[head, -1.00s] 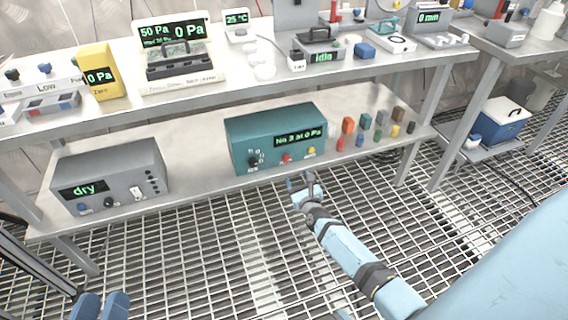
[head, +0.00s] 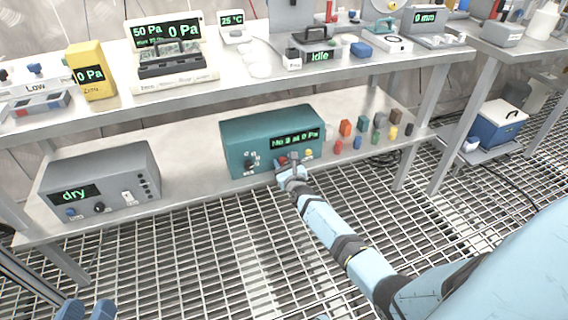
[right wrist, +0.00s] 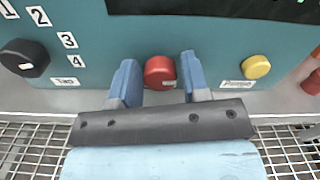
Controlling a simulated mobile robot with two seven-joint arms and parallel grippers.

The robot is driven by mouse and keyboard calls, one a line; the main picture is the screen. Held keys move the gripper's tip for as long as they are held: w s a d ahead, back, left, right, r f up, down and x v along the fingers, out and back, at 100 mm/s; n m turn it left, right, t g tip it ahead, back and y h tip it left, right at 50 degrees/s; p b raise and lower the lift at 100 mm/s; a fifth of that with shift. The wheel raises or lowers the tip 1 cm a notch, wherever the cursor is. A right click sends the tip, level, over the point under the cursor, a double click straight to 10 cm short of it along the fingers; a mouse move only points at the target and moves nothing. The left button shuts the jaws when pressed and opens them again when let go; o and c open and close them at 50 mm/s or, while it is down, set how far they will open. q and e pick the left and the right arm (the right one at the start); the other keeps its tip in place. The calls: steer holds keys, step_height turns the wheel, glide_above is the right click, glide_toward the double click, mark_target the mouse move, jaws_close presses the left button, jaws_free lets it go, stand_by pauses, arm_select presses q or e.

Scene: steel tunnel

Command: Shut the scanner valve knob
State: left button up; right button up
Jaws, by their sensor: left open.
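The teal scanner box (head: 240,135) stands on the lower shelf, its display reading "No 3 at 0 Pa". Its front has a black selector knob (right wrist: 24,58) with numbers beside it, a red round knob (right wrist: 160,72) and a yellow knob (right wrist: 256,67). My right gripper (right wrist: 158,80) is open, with its blue fingers on either side of the red knob and a gap at each side. Any label under the red knob is hidden by the gripper. My left gripper (head: 86,310) is open at the bottom left of the head view, far from the scanner.
A grey box (head: 105,180) reading "dry" stands left on the lower shelf (head: 190,172). Several small coloured blocks (head: 362,123) stand right of the scanner. The upper shelf (head: 215,92) with instruments overhangs behind. Grating floor in front is clear.

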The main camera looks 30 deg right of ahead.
steer(key=c, duration=0.5)
steer(key=shift+c, duration=0.2)
